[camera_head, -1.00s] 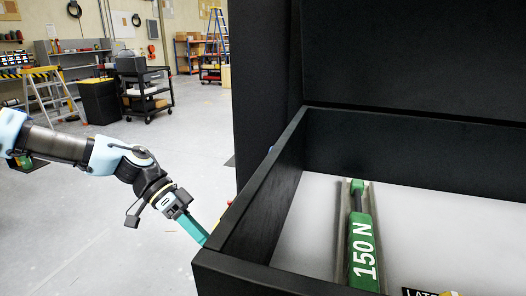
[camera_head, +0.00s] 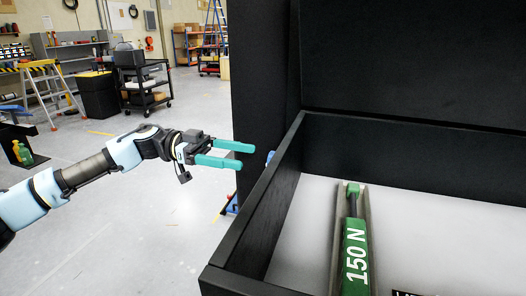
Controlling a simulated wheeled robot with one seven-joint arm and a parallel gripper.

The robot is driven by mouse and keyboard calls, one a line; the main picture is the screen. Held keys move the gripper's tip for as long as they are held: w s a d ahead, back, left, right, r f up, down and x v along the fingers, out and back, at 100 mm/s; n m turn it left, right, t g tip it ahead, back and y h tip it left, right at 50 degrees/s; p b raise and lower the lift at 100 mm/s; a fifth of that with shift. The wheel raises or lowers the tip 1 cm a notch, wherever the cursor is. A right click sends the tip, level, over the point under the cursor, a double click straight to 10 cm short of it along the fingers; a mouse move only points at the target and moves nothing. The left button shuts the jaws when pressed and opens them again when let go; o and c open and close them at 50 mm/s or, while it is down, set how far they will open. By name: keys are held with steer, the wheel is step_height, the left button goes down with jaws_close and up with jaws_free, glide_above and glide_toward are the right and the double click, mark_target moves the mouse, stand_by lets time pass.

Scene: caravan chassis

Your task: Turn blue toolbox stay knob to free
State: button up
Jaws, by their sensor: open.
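My gripper (camera_head: 236,155) is open and empty, with its two teal fingers pointing right at the outer left side of the black box (camera_head: 262,215). A small blue part (camera_head: 270,156) shows just past the fingertips at the box's left wall. It may belong to the blue stay knob, but too little shows to tell. A small gap appears between the fingertips and it. Most of the outer left wall is hidden from this view. No blue toolbox is clearly seen.
Inside the box lies a green gas strut (camera_head: 356,255) marked 150 N. A tall black panel (camera_head: 410,65) stands behind. Open floor (camera_head: 130,215) lies left. A stepladder (camera_head: 50,92) and a black cart (camera_head: 145,85) are farther back.

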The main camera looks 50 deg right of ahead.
steer(key=p+x, duration=0.2)
steer(key=x, duration=0.4)
jaws_close()
stand_by(0.6)
